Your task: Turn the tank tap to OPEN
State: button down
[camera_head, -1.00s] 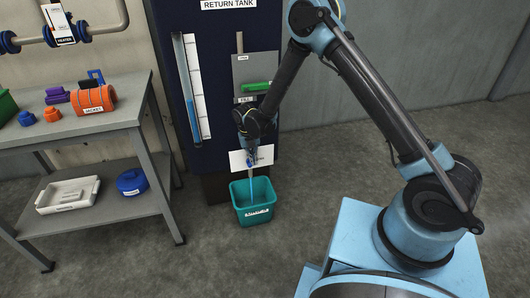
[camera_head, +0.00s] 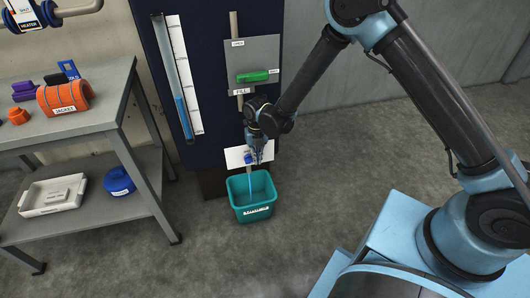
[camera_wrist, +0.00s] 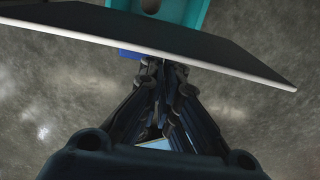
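The return tank (camera_head: 210,60) is dark blue and stands at the back. Low on its front is a white plate (camera_head: 235,154) with a small blue tap (camera_head: 249,158) before it. A thin blue stream falls below the tap into a teal bucket (camera_head: 265,210). My gripper (camera_head: 258,158) points down just right of the tap and covers part of the plate. In the wrist view, my gripper's fingers (camera_wrist: 165,68) come close together at a dark plate with a pale edge (camera_wrist: 180,38). A sliver of blue (camera_wrist: 127,54) shows beside them. I cannot tell whether they touch the tap.
A grey panel (camera_head: 265,52) with a green handle (camera_head: 252,76) is above my gripper. A gauge with blue liquid (camera_head: 182,118) is left of it. Floor is free around the bucket.

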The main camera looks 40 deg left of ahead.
jog(key=shift+w+d+f, duration=0.2)
jog(key=shift+w+d, duration=0.1)
jog(key=shift+w, duration=0.15)
